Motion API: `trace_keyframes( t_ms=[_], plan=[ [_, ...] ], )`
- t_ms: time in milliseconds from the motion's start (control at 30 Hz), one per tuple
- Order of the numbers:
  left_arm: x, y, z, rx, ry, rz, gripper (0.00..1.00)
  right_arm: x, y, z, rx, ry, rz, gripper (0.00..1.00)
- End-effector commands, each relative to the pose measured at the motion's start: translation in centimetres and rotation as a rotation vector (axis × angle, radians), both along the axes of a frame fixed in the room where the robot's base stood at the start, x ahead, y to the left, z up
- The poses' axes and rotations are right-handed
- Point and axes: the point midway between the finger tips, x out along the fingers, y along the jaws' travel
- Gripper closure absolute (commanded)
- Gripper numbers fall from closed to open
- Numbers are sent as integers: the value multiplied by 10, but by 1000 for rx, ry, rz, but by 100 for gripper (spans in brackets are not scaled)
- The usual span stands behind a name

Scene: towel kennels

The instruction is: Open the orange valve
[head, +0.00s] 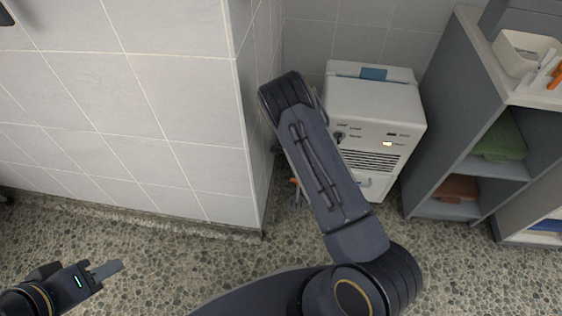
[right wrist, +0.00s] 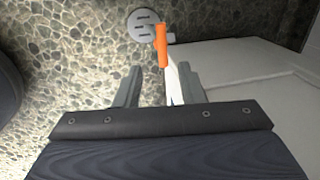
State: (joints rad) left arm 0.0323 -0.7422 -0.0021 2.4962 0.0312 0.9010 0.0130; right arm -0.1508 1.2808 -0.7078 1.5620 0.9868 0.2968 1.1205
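The orange valve handle (right wrist: 162,45) shows in the right wrist view, just beyond my right fingertips. A narrow white part (right wrist: 173,82) runs from its lower end down between the fingers. My right gripper (right wrist: 158,78) is open, with one finger on each side of that white part; I cannot tell whether either touches it.
The white machine (head: 375,110) stands against the back wall, behind my right arm. A tiled wall corner (head: 240,120) juts out to its left. Grey shelves (head: 440,150) stand at right. A round grey drain cover (right wrist: 145,24) lies on the pebbled floor. Floor at left is clear.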

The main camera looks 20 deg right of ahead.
Motion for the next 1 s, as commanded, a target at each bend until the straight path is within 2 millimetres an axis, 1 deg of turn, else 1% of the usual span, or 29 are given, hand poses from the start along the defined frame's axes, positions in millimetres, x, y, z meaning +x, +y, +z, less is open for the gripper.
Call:
trace_keyframes(
  t_ms=[133, 267, 400, 567, 733, 967, 1000],
  plan=[
    [0, 0, -2, 0, 0, 0, 64, 0, -3, -14, -18, 4, -18, 64],
    [0, 0, -11, 0, 0, 0, 64, 3, -4, -33, -17, 3, -17, 64],
    [0, 0, -22, 0, 0, 0, 64, 6, -7, -57, -16, 5, -15, 64],
    [0, 0, -29, 0, 0, 0, 64, 10, -9, -76, -16, 4, -14, 64],
    [0, 0, -32, 0, 0, 0, 64, 12, -10, -84, -16, 4, -15, 64],
    [0, 0, -31, 0, 0, 0, 64, 12, -10, -84, -15, 3, -15, 64],
    [0, 0, -31, 0, 0, 0, 64, 12, -10, -84, -15, 3, -15, 67]
  ],
)
